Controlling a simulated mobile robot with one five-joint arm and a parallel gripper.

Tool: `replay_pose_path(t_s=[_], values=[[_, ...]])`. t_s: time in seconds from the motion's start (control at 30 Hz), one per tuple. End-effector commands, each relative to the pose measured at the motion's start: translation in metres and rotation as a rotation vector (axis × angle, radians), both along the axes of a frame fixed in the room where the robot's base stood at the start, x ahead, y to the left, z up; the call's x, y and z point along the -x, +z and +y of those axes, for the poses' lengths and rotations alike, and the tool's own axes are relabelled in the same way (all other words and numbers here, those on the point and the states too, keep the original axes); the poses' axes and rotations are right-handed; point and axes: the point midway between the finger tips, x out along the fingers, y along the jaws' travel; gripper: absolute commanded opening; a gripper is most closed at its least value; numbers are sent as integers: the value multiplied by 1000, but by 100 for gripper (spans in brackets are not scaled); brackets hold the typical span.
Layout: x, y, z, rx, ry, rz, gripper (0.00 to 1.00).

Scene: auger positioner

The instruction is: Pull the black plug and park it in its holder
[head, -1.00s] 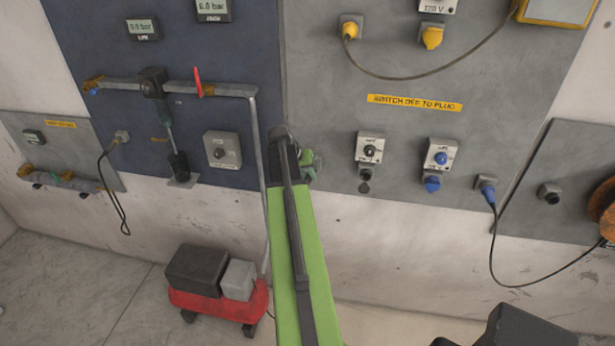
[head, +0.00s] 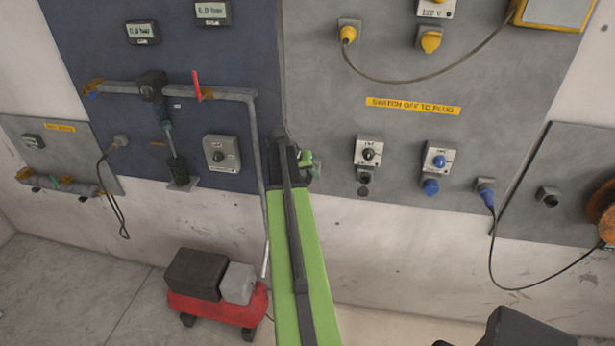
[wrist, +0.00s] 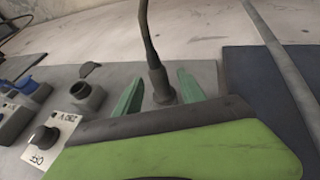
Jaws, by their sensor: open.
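The black plug (wrist: 160,88) with its dark cable shows between my gripper's two green fingers in the wrist view. My gripper (wrist: 158,92) is open, with a finger on each side of the plug and a visible gap to each. The plug's far end is hidden behind my gripper's body, so I cannot tell what it sits in. A black socket (wrist: 88,96) with its lid raised is beside the fingers and looks empty. In the head view my gripper (head: 308,164) is at the grey panel, left of that socket (head: 364,177); my arm hides the plug.
A switch box (head: 368,152) is above the black socket. A blue socket (head: 431,187) and a blue plug with cable (head: 487,194) are to the right. A pipe (head: 263,180) runs down the left side.

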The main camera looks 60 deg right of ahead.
Motion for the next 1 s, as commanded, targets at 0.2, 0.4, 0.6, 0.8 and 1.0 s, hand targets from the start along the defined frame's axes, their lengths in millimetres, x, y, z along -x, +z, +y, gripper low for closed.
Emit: replay_pose_path(t_s=[0.2, 0.4, 0.6, 0.8, 1.0], values=[[-4, 46, 19, 1, 1, 0, 47], [-10, 91, 43, 1, 2, 1, 47], [-17, 131, 64, 1, 1, 0, 47], [-20, 150, 77, 1, 1, 0, 47], [-22, 151, 80, 0, 0, 0, 47]])
